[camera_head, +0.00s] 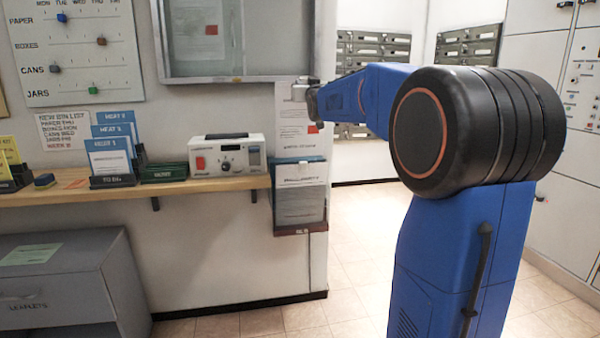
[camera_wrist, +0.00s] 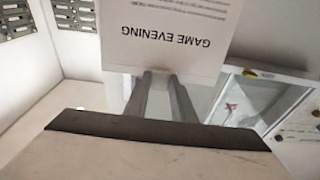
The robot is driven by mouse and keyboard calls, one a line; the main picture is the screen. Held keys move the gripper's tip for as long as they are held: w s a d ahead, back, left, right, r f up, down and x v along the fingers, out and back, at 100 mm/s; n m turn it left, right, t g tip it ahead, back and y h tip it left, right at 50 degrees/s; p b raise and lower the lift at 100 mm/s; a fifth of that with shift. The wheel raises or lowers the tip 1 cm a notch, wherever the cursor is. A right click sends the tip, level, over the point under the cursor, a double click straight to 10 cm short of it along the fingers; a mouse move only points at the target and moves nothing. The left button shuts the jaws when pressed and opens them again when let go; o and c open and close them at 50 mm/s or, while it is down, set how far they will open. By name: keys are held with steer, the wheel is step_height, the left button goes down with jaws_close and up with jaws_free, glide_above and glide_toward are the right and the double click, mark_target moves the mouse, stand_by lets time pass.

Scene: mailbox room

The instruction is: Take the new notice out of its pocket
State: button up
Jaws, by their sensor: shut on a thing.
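My gripper (camera_head: 306,95) is shut on the top part of a white printed sheet, the notice (camera_head: 290,112). In the wrist view my gripper's fingers (camera_wrist: 160,76) meet at the notice (camera_wrist: 175,30), which reads "GAME EVENING" upside down. The notice hangs upright in front of the wall, above the dark wall pocket (camera_head: 300,229). Its lower end comes down to about the pocket's top; I cannot tell whether it is clear of the pocket. Another whitish printed sheet (camera_head: 300,197) shows at the pocket's front.
A glass-fronted notice board (camera_head: 240,79) hangs above left. A wooden shelf (camera_head: 225,184) left of the pocket carries a white device (camera_head: 228,155) and leaflet holders (camera_head: 112,181). Mailboxes (camera_head: 372,48) stand behind. The floor (camera_head: 350,255) below is clear.

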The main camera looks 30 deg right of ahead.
steer(key=shift+r+v, duration=0.15)
steer(key=shift+v, duration=0.6)
steer(key=shift+r+v, duration=0.1)
steer(key=shift+v, duration=0.7)
steer(key=r+v, duration=0.1)
steer(key=v, duration=0.5)
steer(key=shift+s, duration=0.5)
steer(key=shift+a+r, duration=0.15)
steer(key=shift+r, duration=0.05)
